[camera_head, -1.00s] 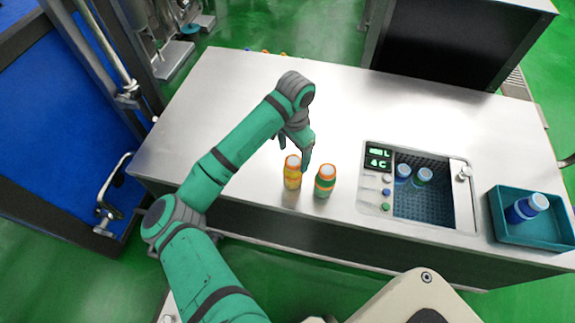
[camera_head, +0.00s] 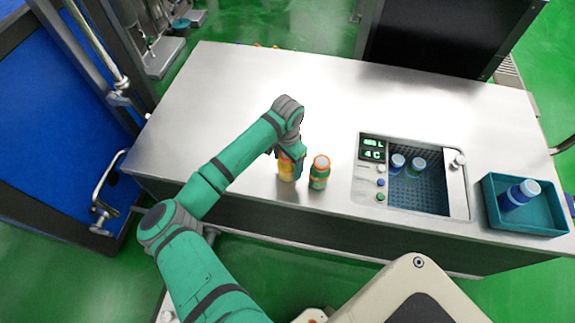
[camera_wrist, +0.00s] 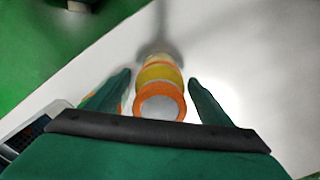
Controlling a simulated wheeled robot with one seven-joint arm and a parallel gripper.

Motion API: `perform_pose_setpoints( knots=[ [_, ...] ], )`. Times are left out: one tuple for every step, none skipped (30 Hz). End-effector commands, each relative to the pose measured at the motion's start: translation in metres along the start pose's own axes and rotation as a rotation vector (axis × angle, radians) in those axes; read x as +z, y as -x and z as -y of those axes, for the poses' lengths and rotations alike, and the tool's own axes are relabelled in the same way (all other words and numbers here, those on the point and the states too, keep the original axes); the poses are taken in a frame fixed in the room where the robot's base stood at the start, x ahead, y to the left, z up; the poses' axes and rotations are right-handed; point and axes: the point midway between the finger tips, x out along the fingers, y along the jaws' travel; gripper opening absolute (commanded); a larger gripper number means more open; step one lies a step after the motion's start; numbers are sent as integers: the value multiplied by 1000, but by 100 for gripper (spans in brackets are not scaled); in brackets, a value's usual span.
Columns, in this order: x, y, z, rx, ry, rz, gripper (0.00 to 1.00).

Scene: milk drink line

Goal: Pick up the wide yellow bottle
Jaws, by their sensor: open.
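The wide yellow bottle (camera_head: 287,170) stands upright near the front edge of the steel counter, its upper part hidden by my gripper in the head view. In the wrist view the yellow bottle (camera_wrist: 160,76) shows an orange-rimmed cap with a pale top and lies between my fingers. My gripper (camera_head: 290,150) is over the bottle; in the wrist view my gripper (camera_wrist: 160,80) has its two fingers apart, one on each side of the bottle, with a gap visible on the right side. Whether the left finger touches it I cannot tell.
A green bottle with orange bands (camera_head: 319,173) stands close to the right of the yellow one. The counter (camera_head: 225,85) behind is mostly clear.

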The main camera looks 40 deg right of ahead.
Motion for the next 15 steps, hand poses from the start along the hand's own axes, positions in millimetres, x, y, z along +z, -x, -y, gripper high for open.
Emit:
perform_pose_setpoints(
  knots=[
    [0,0,0,0,0,0,74],
    [0,0,0,0,0,0,74],
    [0,0,0,0,0,0,74],
    [0,0,0,0,0,0,72],
    [0,0,0,0,0,0,64],
    [0,0,0,0,0,0,55],
    [0,0,0,0,0,0,48],
    [0,0,0,0,0,0,40],
    [0,0,0,0,0,0,31],
    [0,0,0,0,0,0,24],
    [0,0,0,0,0,0,17],
    [0,1,0,0,0,-1,17],
    [0,1,0,0,0,-1,17],
    [0,1,0,0,0,-1,17],
    [0,1,0,0,0,-1,17]
  ],
)
